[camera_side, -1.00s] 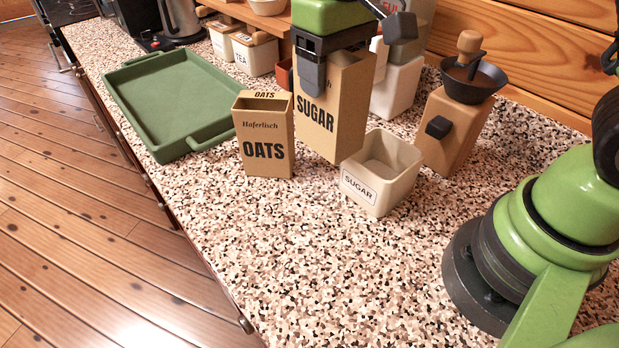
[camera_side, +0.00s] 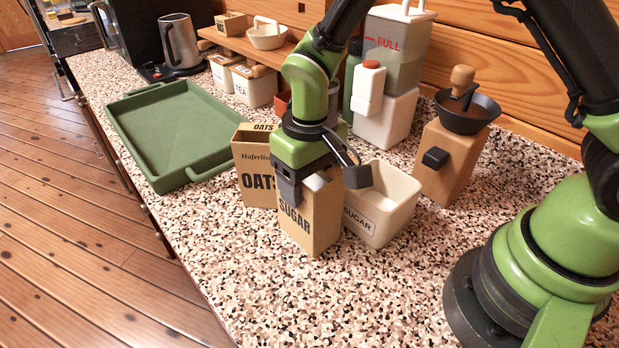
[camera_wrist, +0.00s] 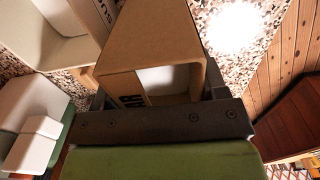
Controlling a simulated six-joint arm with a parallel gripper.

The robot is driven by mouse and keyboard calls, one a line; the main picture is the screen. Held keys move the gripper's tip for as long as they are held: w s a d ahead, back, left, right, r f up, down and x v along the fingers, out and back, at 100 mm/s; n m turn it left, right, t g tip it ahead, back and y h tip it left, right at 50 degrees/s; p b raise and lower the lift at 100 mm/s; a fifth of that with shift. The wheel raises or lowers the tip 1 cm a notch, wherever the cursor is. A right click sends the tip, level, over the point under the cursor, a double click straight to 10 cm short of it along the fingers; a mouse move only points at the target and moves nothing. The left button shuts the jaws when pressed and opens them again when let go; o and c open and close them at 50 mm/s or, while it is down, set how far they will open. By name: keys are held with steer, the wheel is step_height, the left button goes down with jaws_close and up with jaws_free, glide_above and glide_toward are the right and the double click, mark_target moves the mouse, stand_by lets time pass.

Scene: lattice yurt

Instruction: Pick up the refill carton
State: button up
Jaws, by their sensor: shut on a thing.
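The refill carton is a brown SUGAR carton (camera_side: 312,222), upright in front of the SUGAR tin. My gripper (camera_side: 305,183) is shut on its upper part from above. The carton's base is close to the counter; I cannot tell whether it touches. In the wrist view, the carton (camera_wrist: 150,35) sits between the jaws (camera_wrist: 155,100), with white showing in its open top. The white SUGAR tin (camera_side: 381,222) stands just right of and behind the carton, and looks open and empty. The OATS carton (camera_side: 256,170) stands to the left, partly hidden by my gripper.
A green tray (camera_side: 185,130) lies at the left. A wooden mill (camera_side: 450,165) stands at the right. The front counter (camera_side: 270,300) is clear.

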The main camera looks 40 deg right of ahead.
steer(key=o, duration=1.1)
steer(key=shift+f, duration=0.1)
step_height(320, 180, up, 12)
steer(key=shift+r, duration=0.25)
steer(key=s+d+r+m+t+y, duration=0.1)
steer(key=s+d+r+m+t, duration=0.1)
steer(key=s, duration=0.5)
steer(key=s+d+r+m+t+y, duration=0.1)
steer(key=s+d+r+t, duration=0.3)
steer(key=s+d+r, duration=0.2)
steer(key=shift+s+r+m+t, duration=0.35)
steer(key=shift+s+r, duration=0.2)
steer(key=shift+s, duration=0.35)
steer(key=shift+o, duration=0.4)
steer(key=shift+s+d+f+t, duration=0.15)
steer(key=shift+s+t, duration=0.1)
steer(key=shift+s, duration=0.2)
